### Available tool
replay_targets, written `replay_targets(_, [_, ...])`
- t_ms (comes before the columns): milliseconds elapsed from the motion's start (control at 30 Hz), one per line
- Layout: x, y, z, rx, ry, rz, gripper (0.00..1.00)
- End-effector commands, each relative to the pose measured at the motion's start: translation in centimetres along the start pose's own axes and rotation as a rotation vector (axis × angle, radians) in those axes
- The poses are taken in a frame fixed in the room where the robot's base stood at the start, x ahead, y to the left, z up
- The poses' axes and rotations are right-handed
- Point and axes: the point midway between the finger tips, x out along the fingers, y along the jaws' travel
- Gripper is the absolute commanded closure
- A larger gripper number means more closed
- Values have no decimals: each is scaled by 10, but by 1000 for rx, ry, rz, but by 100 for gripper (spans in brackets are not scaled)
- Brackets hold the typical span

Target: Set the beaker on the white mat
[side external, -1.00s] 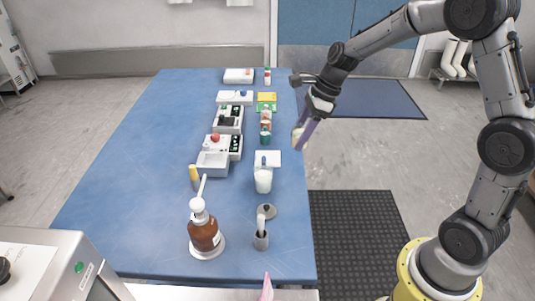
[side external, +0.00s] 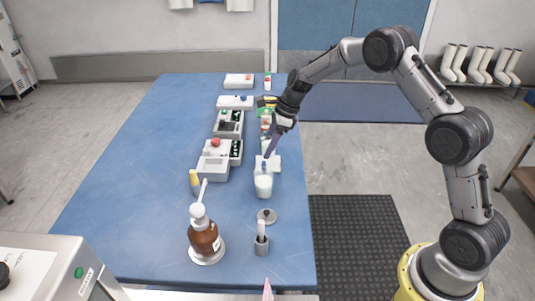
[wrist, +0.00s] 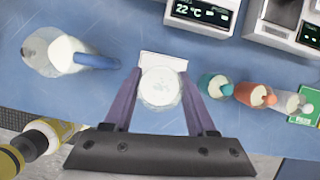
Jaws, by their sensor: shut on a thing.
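My gripper (side external: 268,152) is at the right side of the blue table, its purple fingers pointing down. In the wrist view, the fingers (wrist: 160,103) are shut around a clear beaker (wrist: 160,88) with pale contents. The beaker is over the near part of the white mat (wrist: 163,61), whose far edge shows beyond it. I cannot tell whether the beaker touches the mat.
A white-filled vessel (side external: 263,187) with a blue stick stands just in front of the mat. Teal (wrist: 217,87) and orange (wrist: 258,96) containers stand beyond it. Boxy instruments (side external: 213,168) are to the left. A brown pump bottle (side external: 204,240) stands nearer the camera.

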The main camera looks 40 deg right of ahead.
Motion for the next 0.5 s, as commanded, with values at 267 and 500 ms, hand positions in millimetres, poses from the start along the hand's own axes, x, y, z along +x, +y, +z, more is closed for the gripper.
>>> replay_targets(267, [29,-2,-10,1,1,3,100])
replay_targets(500, [32,-3,-11,-1,0,0,100])
